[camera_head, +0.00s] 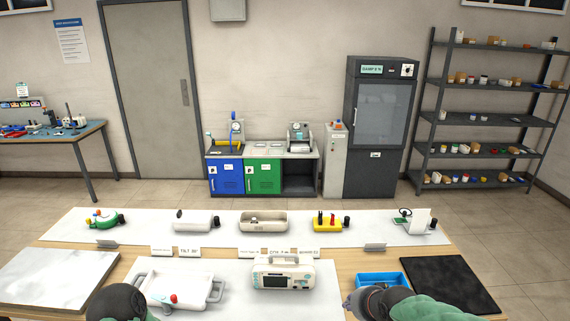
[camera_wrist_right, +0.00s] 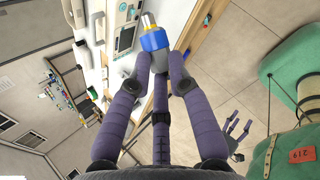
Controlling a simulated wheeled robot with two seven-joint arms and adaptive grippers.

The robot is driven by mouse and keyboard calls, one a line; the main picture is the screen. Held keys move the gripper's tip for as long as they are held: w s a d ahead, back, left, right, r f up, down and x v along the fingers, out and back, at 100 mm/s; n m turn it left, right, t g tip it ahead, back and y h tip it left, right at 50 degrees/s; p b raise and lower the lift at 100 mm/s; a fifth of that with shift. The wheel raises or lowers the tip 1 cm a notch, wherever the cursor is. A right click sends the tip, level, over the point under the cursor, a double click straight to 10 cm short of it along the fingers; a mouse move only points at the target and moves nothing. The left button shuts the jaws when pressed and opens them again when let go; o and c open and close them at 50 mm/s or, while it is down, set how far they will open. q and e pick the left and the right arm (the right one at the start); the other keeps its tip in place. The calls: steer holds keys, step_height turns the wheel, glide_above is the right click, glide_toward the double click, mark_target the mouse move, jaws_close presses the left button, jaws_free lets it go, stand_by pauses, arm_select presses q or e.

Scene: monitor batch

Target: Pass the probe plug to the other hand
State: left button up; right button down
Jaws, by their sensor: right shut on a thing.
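The probe plug (camera_wrist_right: 153,40), with a blue band, silver tip and grey end, is held between the purple-grey fingers of my right gripper (camera_wrist_right: 153,66) in the wrist view. In the head view my right gripper (camera_head: 359,299) is at the lower right, in front of the blue tray; I cannot make out the plug there. My left gripper (camera_wrist_right: 236,128) shows small in the wrist view, apart from the plug, its fingers spread and empty. In the head view only my left arm's dark rounded part shows at the lower left. A white monitor (camera_head: 283,286) stands at the table's middle.
A white tray (camera_head: 140,290) with a red-topped item lies left of the monitor. The blue tray (camera_head: 381,277) and a black mat (camera_head: 450,280) are at the right, a pale slab (camera_head: 55,275) at the left. Several devices line the back strip (camera_head: 375,232).

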step_height(320, 180, down, 8)
steer(key=s+m+h, duration=0.2)
steer(key=m, duration=0.1)
steer(key=shift+f, duration=0.15)
steer(key=shift+a, duration=0.1)
